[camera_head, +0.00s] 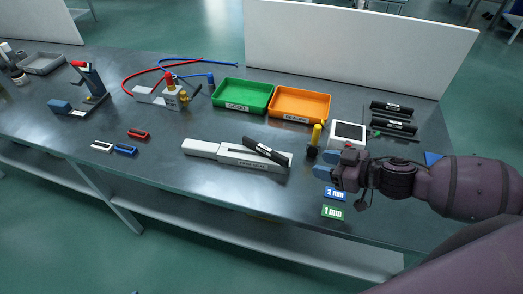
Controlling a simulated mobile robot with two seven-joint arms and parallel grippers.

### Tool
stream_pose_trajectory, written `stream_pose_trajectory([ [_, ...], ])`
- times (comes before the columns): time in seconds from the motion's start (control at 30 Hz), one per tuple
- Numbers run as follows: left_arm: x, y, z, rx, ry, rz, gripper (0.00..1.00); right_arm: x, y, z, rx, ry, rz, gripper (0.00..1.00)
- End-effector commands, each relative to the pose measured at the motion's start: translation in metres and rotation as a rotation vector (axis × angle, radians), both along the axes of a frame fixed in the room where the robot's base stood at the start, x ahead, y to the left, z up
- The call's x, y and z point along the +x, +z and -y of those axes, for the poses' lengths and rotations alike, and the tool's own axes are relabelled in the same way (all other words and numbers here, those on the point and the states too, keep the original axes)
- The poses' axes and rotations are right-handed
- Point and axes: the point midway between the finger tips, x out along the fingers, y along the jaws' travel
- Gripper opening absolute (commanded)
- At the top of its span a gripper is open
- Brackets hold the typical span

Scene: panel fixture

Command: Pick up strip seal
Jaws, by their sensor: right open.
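A black strip (265,151) with a small pale label lies at a slant across the long white panel fixture (203,148). It looks like the strip seal, but its label is too small to read. Two similar black pieces (391,108) with labels lie at the right back of the table. My right gripper (326,183) comes in from the right with blue fingertips apart and nothing between them. It is to the right of the fixture and apart from the black strip. My left gripper does not show.
A green tray (242,96) and an orange tray (299,104) stand behind the fixture. A yellow-topped tool (316,134) and a white boxed device (348,134) stand near my right gripper. Blue and green tags (332,212) lie at the front edge. A white partition (350,45) rises behind.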

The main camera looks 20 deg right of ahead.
Motion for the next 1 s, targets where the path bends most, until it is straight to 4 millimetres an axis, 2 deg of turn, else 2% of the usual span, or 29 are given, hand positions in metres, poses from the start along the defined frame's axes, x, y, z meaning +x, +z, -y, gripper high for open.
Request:
stream_pose_trajectory([
  [0.4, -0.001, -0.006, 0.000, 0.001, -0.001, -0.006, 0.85, 0.032, -0.017, -0.024, 0.006, -0.002, -0.002, 0.47],
  [0.77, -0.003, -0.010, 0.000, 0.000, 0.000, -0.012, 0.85, 0.045, -0.025, -0.036, 0.006, -0.003, -0.003, 0.47],
  [1.0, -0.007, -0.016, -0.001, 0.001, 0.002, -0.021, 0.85, 0.065, -0.039, -0.053, 0.005, -0.003, -0.002, 0.47],
])
